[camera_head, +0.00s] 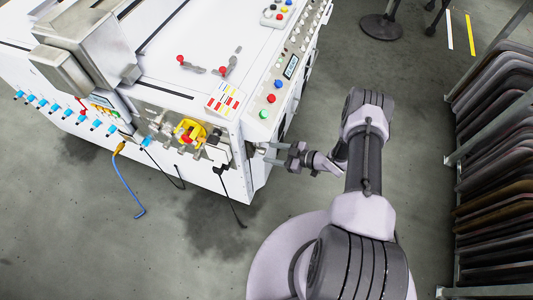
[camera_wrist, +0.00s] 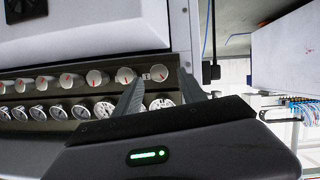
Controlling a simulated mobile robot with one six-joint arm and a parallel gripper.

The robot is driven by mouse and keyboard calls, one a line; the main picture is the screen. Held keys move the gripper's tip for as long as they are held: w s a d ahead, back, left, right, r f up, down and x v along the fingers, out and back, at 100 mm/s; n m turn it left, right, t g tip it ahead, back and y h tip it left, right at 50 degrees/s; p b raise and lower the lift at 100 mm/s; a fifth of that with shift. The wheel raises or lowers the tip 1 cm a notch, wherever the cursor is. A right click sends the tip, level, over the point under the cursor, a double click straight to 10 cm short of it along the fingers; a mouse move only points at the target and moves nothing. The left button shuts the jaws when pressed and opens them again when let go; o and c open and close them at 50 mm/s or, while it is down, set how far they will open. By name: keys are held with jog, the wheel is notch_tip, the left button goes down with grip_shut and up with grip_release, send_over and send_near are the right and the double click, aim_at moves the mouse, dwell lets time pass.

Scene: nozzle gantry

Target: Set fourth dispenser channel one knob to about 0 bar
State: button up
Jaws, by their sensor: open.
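A row of round metal knobs with red pointer marks runs along the panel in the wrist view, with a row of round gauges (camera_wrist: 81,111) below it. The rightmost knob (camera_wrist: 159,72) shows between the fingertips of my gripper (camera_wrist: 160,77). Its red mark is small, and I cannot read its setting. The labels are too small to tell which knob is the fourth dispenser's channel one. In the head view my gripper (camera_head: 270,153) is at the white machine's right side, where the knobs are hidden.
The white machine (camera_head: 160,75) has a control strip with a green button (camera_head: 263,114) above my gripper. A yellow and red switch (camera_head: 190,131) and cables are on its near end. A rack of dark panels (camera_head: 495,170) stands at the right.

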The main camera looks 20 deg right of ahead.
jog(key=shift+x, duration=1.45)
grip_shut()
jog(key=shift+s+a+f+n+t+h+b, duration=0.15)
jog(key=shift+n+t+b, duration=0.4)
jog(key=shift+n+t, duration=1.35)
jog(key=shift+s+f+n+t+h+b, duration=0.1)
jog(key=shift+f+n+t+b, duration=0.35)
jog(key=shift+n, duration=2.7)
jog(key=shift+s+a+r+n+t+h+b, duration=0.1)
jog(key=shift+n+t+b, duration=0.55)
jog(key=shift+n+t, duration=1.35)
jog(key=shift+w+n+g, duration=0.1)
jog(key=shift+n+g, duration=0.45)
jog(key=shift+n, duration=0.2)
